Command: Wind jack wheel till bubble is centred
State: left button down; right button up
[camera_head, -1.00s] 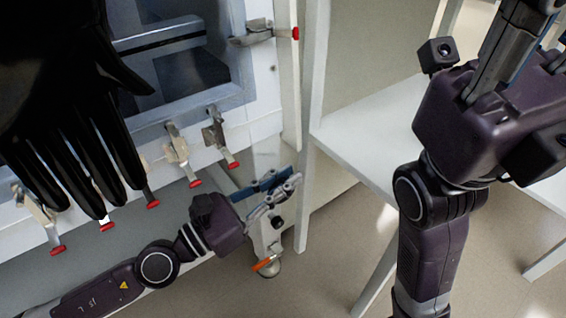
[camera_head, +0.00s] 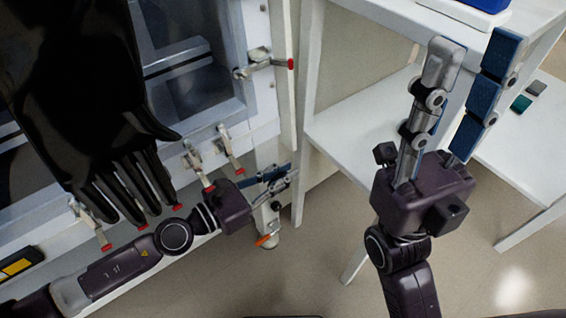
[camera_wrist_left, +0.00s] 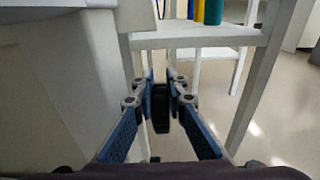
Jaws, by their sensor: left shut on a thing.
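My left gripper (camera_head: 283,174) is at the corner leg (camera_head: 266,218) of the glovebox (camera_head: 262,105), below its right end. In the left wrist view its fingers (camera_wrist_left: 161,92) are closed on a dark wheel (camera_wrist_left: 160,120), seen nearly edge-on, which I take for the jack wheel. In the head view the gripper hides most of the wheel. An orange lever (camera_head: 266,240) sticks out low on the leg. I cannot make out a bubble level in either view. My right gripper (camera_head: 470,62) is empty, with its fingers spread wide, above the floor and white shelving.
A large black glove (camera_head: 85,100) hangs in front of the glovebox. Several red-tipped clamps (camera_head: 228,150) line its frame. White shelving (camera_head: 350,135) stands to the right, with a blue-and-white box (camera_head: 470,8) on top. In the left wrist view, coloured cylinders (camera_wrist_left: 212,12) stand on a shelf.

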pick_arm(q)
jog(key=shift+w+r+p, duration=0.2)
jog(key=shift+p, duration=0.55)
jog(key=c, duration=2.2)
grip_release()
jog(key=shift+f, duration=0.1)
jog(key=shift+s+f, duration=0.1)
jog(key=shift+s, duration=0.1)
jog(key=shift+s+a, duration=0.15)
jog(key=shift+a, duration=0.05)
jog(key=v, duration=1.1)
jog(key=shift+a+r, duration=0.15)
jog(key=shift+r, duration=0.2)
